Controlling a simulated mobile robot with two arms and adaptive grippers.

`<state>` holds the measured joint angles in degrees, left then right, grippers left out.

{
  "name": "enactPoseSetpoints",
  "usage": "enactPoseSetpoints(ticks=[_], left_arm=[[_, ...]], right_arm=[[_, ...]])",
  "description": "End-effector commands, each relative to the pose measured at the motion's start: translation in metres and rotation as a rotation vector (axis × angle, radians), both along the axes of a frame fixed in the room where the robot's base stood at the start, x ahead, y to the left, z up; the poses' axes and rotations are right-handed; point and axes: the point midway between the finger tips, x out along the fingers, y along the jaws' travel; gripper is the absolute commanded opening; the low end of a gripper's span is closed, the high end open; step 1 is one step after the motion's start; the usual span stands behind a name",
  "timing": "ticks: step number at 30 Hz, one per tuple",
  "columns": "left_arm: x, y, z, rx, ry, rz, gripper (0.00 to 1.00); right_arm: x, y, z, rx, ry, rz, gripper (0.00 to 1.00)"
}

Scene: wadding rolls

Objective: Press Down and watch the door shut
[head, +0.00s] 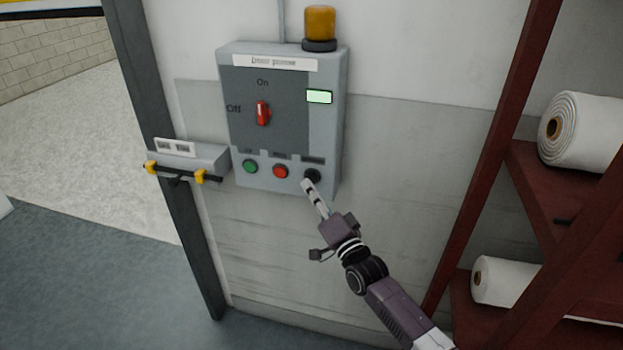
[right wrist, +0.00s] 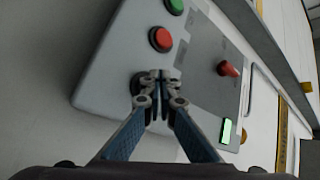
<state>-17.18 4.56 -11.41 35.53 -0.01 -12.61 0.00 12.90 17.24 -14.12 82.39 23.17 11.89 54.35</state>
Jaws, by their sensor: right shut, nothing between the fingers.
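The grey control box (head: 328,140) is on the wall, with a red switch (head: 263,112) standing upright towards On and a lit green display (head: 319,96). Along its lower edge are a green button (head: 250,166), a red button (head: 280,171) and a black button (head: 312,175). My right gripper (head: 308,186) is shut and empty, its tips at the black button; I cannot tell whether they press it. In the right wrist view the shut fingertips (right wrist: 157,80) cover part of the black button (right wrist: 137,84). The doorway at the left looks open. My left gripper is out of view.
An amber lamp (head: 320,22) tops the box. A grey bracket with yellow clips (head: 190,160) juts out by the dark door post (head: 185,210). A red rack (head: 480,170) with white rolls (head: 580,130) stands close on the right.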

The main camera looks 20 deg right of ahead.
Motion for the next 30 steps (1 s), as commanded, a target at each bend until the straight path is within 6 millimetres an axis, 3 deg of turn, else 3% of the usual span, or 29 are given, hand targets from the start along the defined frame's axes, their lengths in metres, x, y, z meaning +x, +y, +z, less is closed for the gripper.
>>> enactPoseSetpoints(ticks=[30], left_arm=[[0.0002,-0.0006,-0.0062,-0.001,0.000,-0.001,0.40]], right_arm=[[0.0072,-0.0050,0.0001,0.000,0.000,0.000,0.00]])
